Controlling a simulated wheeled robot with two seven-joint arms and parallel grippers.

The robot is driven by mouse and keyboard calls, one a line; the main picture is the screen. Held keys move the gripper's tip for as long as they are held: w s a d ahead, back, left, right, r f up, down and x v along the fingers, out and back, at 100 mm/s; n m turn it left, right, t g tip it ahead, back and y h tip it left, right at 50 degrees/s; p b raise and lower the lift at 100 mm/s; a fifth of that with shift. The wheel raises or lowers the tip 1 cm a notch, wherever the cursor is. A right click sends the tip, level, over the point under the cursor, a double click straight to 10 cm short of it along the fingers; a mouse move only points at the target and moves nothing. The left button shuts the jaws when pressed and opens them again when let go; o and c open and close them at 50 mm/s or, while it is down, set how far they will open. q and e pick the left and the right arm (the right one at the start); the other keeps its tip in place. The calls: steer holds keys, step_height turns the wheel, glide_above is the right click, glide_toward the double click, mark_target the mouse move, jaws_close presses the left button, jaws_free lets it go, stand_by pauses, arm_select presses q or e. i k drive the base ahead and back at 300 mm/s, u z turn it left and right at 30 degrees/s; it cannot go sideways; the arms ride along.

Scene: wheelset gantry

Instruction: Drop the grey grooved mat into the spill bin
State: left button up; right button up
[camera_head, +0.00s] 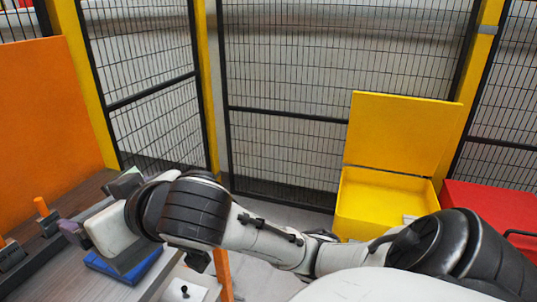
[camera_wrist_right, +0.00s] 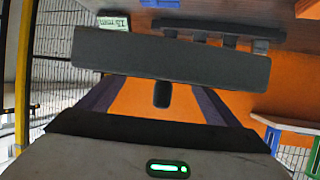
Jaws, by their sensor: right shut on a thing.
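The grey mat (camera_wrist_right: 170,62) is a long dark grey slab lying across the wrist view. My right gripper (camera_wrist_right: 160,82) is shut on it, with a purple finger on each side behind it. Its grooves cannot be made out. In the head view my right gripper (camera_head: 74,232) is over the workbench at the left, and I cannot pick out the mat for certain there. The yellow spill bin (camera_head: 372,207) stands at the right with its lid raised, well apart from the gripper. My left gripper is not in view.
The workbench (camera_head: 38,272) carries a blue flat thing (camera_head: 140,268) under the gripper and dark blocks with orange handles (camera_head: 42,206). An orange panel (camera_head: 45,110) stands behind. Black mesh fencing (camera_head: 290,150) closes the back. A red box (camera_head: 495,212) stands right of the bin.

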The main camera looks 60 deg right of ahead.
mark_target(388, 219)
steer(key=z, duration=2.8)
